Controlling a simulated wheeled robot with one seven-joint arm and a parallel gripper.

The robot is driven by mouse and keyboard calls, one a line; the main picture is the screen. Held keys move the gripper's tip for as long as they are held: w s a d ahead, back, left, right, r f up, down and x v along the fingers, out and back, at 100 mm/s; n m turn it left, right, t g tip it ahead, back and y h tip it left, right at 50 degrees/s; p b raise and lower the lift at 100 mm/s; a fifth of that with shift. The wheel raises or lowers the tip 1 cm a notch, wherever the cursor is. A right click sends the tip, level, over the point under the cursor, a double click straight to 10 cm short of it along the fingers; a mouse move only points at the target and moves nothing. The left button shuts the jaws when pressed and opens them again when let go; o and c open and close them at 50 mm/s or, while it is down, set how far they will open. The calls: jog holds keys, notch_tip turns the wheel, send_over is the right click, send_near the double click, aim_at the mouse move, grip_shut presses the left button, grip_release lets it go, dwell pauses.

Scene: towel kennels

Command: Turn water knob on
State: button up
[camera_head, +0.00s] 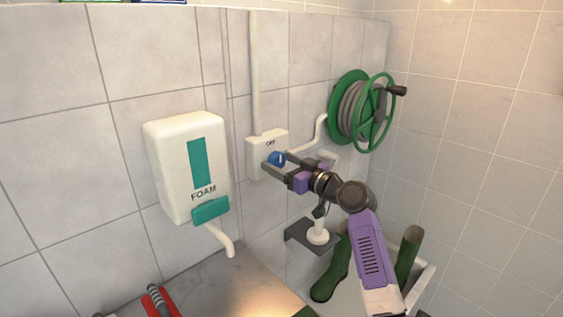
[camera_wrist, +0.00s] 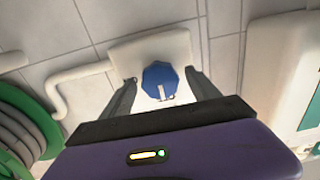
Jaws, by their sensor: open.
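The blue water knob (camera_head: 277,158) sits on a white wall box (camera_head: 254,156) marked "OFF" above it. In the wrist view the knob (camera_wrist: 160,80) shows a pale pointer mark on its face and lies between the two fingers. My gripper (camera_head: 272,163) is open, with one finger on each side of the knob. In the wrist view my gripper (camera_wrist: 162,88) shows gaps between the fingers and the knob, so they look apart from it. The exact depth of the fingertips along the knob is hard to tell.
A white foam dispenser (camera_head: 188,165) hangs on the wall to the left. A green hose reel (camera_head: 362,112) is mounted at the right, joined by a white pipe (camera_head: 318,134). Below are a dark shelf (camera_head: 297,236) and green boots (camera_head: 333,270).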

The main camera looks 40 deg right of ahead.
jog(key=shift+c, duration=0.4)
jog(key=c, duration=1.3)
jog(key=shift+m, duration=0.4)
jog(key=m, duration=0.3)
jog(key=shift+m, duration=0.4)
jog(key=m+p, duration=0.1)
jog(key=m, duration=0.3)
jog(key=shift+m, duration=0.3)
jog(key=m+p, duration=0.3)
jog(key=m, duration=0.2)
jog(key=shift+m+p, duration=0.85)
jog(key=shift+m, duration=0.95)
jog(key=shift+f, duration=0.1)
